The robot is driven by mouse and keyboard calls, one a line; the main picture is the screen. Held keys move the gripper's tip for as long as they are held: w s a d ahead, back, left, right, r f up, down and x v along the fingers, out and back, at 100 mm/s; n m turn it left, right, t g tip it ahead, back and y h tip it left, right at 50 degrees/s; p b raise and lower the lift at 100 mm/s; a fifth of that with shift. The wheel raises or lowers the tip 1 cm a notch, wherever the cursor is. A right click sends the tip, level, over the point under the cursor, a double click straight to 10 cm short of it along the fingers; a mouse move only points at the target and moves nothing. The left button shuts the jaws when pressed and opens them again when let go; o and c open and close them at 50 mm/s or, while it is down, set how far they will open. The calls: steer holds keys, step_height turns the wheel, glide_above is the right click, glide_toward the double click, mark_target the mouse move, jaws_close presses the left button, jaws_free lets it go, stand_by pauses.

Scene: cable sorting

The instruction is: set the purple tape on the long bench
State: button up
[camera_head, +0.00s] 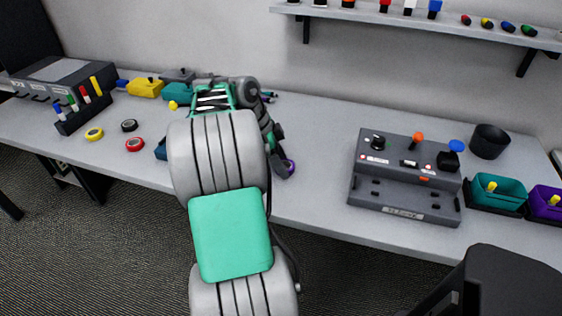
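The purple tape (291,167) shows as a small purple ring edge at my gripper's tip, near the middle of the long bench (315,135). My gripper (280,164) is dark and points down toward the bench top, at the right of my arm. It covers much of the tape. I cannot tell whether its fingers are closed around the tape or only beside it. I also cannot tell whether the tape touches the bench top or is just above it.
A grey control box (405,190) stands right of my gripper, with a black cup (490,141) and a teal bin (497,191) beyond. Yellow tape (94,134), black tape (129,125) and red tape (134,145) lie at left. Clear bench separates my gripper from the control box.

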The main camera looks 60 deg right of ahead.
steer(key=shift+o, duration=1.2)
steer(key=shift+r, duration=0.15)
steer(key=p+v, duration=0.5)
steer(key=v, duration=0.7)
steer(key=w+a+n+t+h, duration=0.1)
steer(key=w+a+n+t, duration=0.2)
steer(key=w+a+n, duration=0.75)
steer(key=s+a+f+n+t+y, duration=0.1)
steer(key=a+f+n, duration=0.1)
steer(key=a+n, duration=0.4)
steer(key=s+a+f+n+t+y, duration=0.1)
steer(key=a+n, duration=0.6)
steer(key=a, duration=0.7)
steer(key=s+a+f+n+t+y, duration=0.1)
steer(key=a+f+n+t, duration=0.1)
steer(key=a+n, duration=0.4)
steer(key=a+f, duration=0.1)
steer(key=a, duration=0.3)
steer(key=shift+f+y, duration=0.3)
steer(key=shift+f, duration=0.05)
